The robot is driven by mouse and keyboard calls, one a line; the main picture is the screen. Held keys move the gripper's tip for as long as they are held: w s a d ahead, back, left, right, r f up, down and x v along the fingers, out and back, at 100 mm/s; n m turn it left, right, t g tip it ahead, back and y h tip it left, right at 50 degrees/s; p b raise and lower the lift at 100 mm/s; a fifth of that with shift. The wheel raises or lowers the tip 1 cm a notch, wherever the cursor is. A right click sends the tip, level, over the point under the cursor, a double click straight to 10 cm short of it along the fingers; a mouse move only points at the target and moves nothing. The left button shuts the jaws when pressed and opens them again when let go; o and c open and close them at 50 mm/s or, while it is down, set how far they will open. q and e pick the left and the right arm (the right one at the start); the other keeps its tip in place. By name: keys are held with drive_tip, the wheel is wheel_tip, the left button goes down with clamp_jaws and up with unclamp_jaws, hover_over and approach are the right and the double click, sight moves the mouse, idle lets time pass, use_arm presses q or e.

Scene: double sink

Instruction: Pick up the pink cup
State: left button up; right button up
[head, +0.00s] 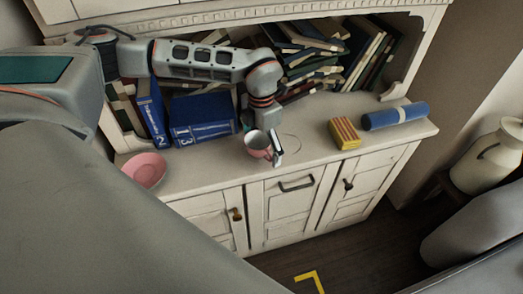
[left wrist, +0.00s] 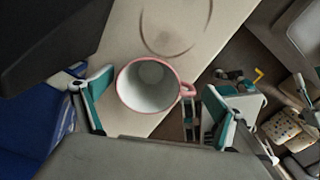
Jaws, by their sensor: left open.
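The pink cup (head: 256,141) stands on the cabinet's counter near its front edge. In the left wrist view the cup (left wrist: 150,87) is seen from above, with a pink rim, a pale empty inside and its handle towards the right finger. My left gripper (head: 263,136) is open at the cup. In the left wrist view one finger of the gripper (left wrist: 158,105) is on each side of the cup, with the handle beside the right finger. My right gripper is not in view.
A pink bowl (head: 146,169) stands left on the counter (head: 207,165). A yellow striped box (head: 344,133) and a blue roll (head: 394,116) lie to the right. Blue books (head: 203,133) and other books stand behind. A faint ring (left wrist: 176,25) marks bare counter near the cup.

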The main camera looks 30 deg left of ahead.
use_arm(q)
drive_tip(key=shift+s, duration=0.1)
drive_tip(key=c, duration=1.3)
